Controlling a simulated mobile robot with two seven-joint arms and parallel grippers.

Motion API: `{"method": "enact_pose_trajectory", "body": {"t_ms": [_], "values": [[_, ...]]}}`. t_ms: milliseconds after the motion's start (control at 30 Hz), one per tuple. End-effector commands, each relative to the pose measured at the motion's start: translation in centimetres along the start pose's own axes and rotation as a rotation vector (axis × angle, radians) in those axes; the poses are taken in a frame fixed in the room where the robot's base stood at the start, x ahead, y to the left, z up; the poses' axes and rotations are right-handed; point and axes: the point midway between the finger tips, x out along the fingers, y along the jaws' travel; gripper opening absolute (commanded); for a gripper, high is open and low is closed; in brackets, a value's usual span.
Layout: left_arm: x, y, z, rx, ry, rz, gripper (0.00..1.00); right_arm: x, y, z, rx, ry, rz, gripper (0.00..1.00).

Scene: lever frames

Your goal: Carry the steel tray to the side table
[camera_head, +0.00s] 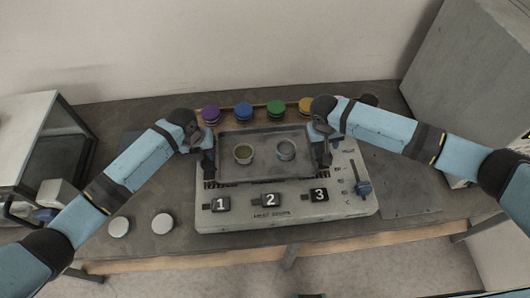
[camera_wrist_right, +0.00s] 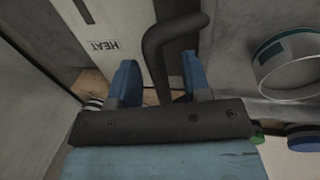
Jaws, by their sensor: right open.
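The dark steel tray (camera_head: 265,173) lies on the light heat station (camera_head: 240,220) in the middle of the bench. My right gripper (camera_head: 325,150) is at the right end. In the right wrist view my right gripper (camera_wrist_right: 160,83) is open, with a dark bent handle (camera_wrist_right: 160,45) between its blue fingers. I cannot tell for sure which surface is the side table.
A white-topped unit (camera_head: 28,112) with an open front stands at the left. Several coloured round-lidded pots, including a blue one (camera_head: 243,110), line the bench's back. Two pale discs (camera_head: 162,223) lie at the front left. A large grey box (camera_head: 470,80) stands at the right.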

Motion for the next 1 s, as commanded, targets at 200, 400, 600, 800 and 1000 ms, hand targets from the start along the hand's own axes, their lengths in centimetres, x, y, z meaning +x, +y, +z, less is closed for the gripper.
{"method": "enact_pose_trajectory", "body": {"t_ms": [200, 400, 600, 800, 1000], "values": [[0.19, -0.02, 0.0, 0.0, 0.0, 0.0, 0.28, 0.21, -0.01, 0.01, 0.0, 0.0, 0.0, 0.44], [0.16, -0.02, 0.01, 0.0, 0.0, 0.0, 0.05, 0.19, -0.01, 0.0, 0.0, 0.0, 0.0, 0.21], [0.15, -0.01, 0.01, 0.0, -0.001, 0.0, 0.0, 0.18, 0.0, 0.0, 0.0, 0.0, 0.0, 0.0], [0.05, -0.05, 0.06, 0.0, -0.002, -0.001, 0.0, 0.08, 0.01, -0.05, 0.001, 0.001, 0.0, 0.0], [-0.49, -0.14, 0.07, 0.0, -0.002, -0.001, 0.0, -0.45, 0.14, -0.06, 0.001, 0.001, 0.0, 0.0]]}}
